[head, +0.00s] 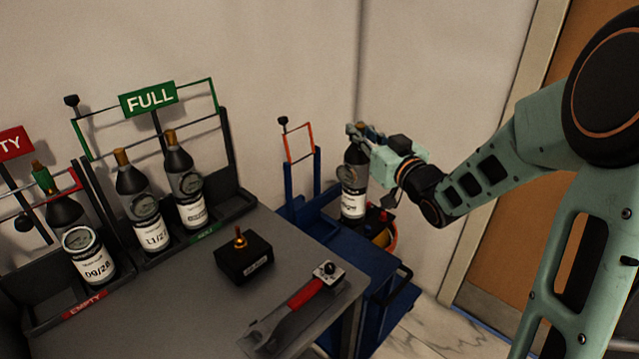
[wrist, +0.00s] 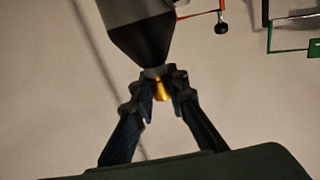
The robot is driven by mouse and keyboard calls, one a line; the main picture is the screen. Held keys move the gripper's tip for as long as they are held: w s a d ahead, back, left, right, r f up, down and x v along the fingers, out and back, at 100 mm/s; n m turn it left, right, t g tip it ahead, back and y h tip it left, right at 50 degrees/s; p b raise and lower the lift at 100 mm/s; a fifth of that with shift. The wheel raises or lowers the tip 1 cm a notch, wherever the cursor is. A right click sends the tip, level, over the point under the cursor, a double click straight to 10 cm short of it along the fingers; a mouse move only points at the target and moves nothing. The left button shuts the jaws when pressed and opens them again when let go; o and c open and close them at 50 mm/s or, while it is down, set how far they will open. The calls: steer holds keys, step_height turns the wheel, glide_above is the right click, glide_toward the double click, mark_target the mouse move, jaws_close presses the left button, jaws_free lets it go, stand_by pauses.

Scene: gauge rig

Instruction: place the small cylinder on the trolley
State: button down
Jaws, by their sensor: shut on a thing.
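A small dark cylinder (head: 354,180) with a white label is upright at the blue trolley (head: 365,262). My gripper (head: 362,133) is shut on the cylinder's neck near its top. In the wrist view the fingers (wrist: 160,85) close around the neck below a gold valve, and the cylinder's dark shoulder and grey body (wrist: 140,22) show beyond them. The cylinder's base is at the trolley's upper part, beside a red and yellow item; whether it touches the trolley I cannot tell.
A grey bench (head: 200,285) holds a black block with a brass fitting (head: 243,258) and a red-handled tool (head: 305,293). Racks at the left, marked FULL (head: 148,97) and EMPTY, hold several cylinders. A wall stands behind the trolley, and a brown door (head: 520,215) is at the right.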

steer(key=w+a+f+b, duration=0.3)
steer(key=w+a+f, duration=0.3)
steer(key=a+f, duration=0.3)
step_height(320, 180, down, 2)
steer(key=shift+a+f, duration=0.2)
steer(key=shift+a, duration=0.05)
steer(key=c, duration=2.4)
jaws_free()
steer(key=shift+s+f+b, duration=0.1)
steer(key=shift+f+b, duration=0.25)
steer(key=o, duration=0.5)
steer(key=shift+r, duration=0.2)
